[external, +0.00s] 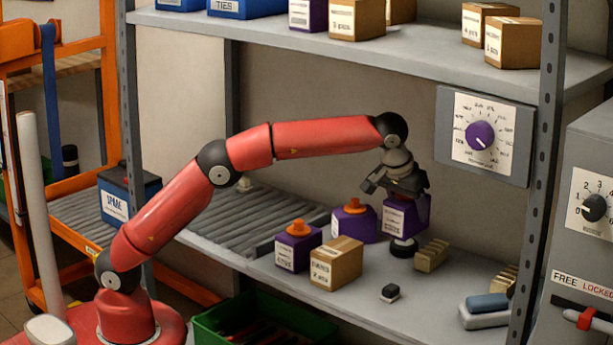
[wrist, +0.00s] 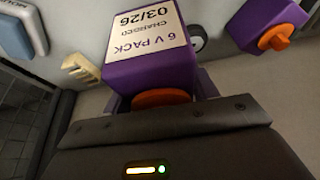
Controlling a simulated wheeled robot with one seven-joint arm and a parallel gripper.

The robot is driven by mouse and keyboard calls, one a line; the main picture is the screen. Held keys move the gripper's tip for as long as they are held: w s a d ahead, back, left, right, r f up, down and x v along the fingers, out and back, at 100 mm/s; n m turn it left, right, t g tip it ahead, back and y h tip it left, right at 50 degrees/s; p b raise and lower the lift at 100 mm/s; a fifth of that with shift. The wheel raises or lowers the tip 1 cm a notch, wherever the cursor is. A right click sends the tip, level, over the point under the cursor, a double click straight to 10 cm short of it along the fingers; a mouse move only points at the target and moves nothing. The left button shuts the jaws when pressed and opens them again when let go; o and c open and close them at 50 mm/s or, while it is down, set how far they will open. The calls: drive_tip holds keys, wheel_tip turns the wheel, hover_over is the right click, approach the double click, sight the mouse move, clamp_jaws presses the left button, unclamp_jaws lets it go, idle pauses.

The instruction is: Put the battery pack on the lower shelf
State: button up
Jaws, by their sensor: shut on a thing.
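My gripper (external: 399,188) is shut on a purple battery pack (external: 408,217) by its orange top. The pack hangs upright below the gripper, over the lower shelf (external: 350,300). In the wrist view the held pack (wrist: 148,68) shows a white label reading "6 V PACK" and "03/26", and its orange cap (wrist: 160,98) sits at the jaws. A round black object (external: 403,249) shows just under the pack; I cannot tell whether they touch. Two other purple packs with orange caps, a front one (external: 297,249) and a rear one (external: 354,224), stand on the shelf to the left.
A cardboard box (external: 336,264) stands left of the held pack. A tan ridged block (external: 431,256) is close at its right. A small black item (external: 390,293) and a blue-grey item (external: 486,311) lie nearer the front. The upper shelf (external: 420,60) and dial panel (external: 485,137) border the space.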

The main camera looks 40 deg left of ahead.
drive_tip(key=s+d+f, duration=0.4)
drive_tip(key=s+d, duration=0.6)
drive_tip(key=d, duration=0.2)
drive_tip(key=shift+s+d+f+b, duration=0.1)
drive_tip(key=shift+f+b, duration=0.3)
drive_tip(key=shift+f, duration=1.45)
drive_tip(key=shift+s+f+b, duration=0.1)
drive_tip(key=shift+f+b, duration=0.25)
drive_tip(key=shift+f, duration=1.5)
drive_tip(key=shift+f, duration=0.1)
drive_tip(key=o, duration=1.5)
drive_tip(key=shift+f, duration=0.15)
drive_tip(key=shift+o, duration=0.2)
